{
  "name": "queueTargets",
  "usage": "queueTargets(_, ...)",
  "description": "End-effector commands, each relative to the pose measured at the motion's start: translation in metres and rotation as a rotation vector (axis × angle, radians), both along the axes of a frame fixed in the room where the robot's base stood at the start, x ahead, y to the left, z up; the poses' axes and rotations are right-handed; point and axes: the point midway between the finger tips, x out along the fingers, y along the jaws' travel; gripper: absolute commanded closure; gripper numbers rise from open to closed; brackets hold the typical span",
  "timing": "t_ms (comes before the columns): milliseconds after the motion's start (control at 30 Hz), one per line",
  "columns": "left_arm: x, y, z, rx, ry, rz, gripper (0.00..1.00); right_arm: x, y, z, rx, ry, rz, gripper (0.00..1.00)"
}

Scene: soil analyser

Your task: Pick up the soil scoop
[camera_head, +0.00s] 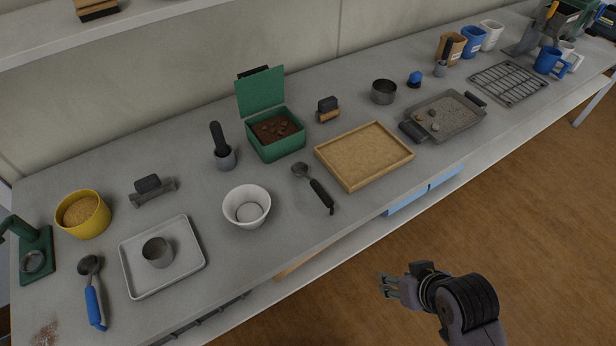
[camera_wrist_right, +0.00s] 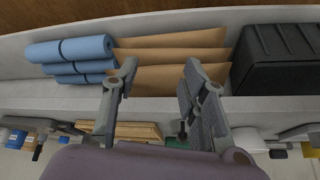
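The blue-handled scoop (camera_head: 93,293) lies at the front left, beside the white tray (camera_head: 197,262). My right gripper (camera_head: 383,284) is in front of the bench, apart from both tools. In the wrist view the right gripper (camera_wrist_right: 160,72) has its fingers spread with nothing between them. My left gripper is not in view.
A green box of soil (camera_head: 278,140) with its lid up stands behind the black-handled scoop. The lower shelf holds blue rolls (camera_wrist_right: 72,50), brown sheets (camera_wrist_right: 165,58) and a black case (camera_wrist_right: 275,60).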

Motion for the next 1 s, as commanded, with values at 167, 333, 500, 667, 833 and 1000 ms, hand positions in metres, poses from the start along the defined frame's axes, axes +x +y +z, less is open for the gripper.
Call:
queueTargets(167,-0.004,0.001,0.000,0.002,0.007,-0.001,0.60,0.042,0.032,0.043,0.084,-0.116,0.116,0.60)
queueTargets(333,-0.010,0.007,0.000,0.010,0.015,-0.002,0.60,0.076,0.058,0.076,0.161,-0.188,0.220,0.60)
queueTargets(500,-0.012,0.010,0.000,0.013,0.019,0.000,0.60,0.105,0.071,0.104,0.225,-0.216,0.291,0.60)
queueTargets(667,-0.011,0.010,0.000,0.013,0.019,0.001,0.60,0.118,0.073,0.119,0.260,-0.214,0.310,0.60)
queueTargets(833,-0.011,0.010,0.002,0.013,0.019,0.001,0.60,0.126,0.080,0.115,0.275,-0.207,0.310,0.60)
queueTargets(1000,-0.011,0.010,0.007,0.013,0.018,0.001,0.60,0.144,0.100,0.092,0.276,-0.208,0.308,0.60)
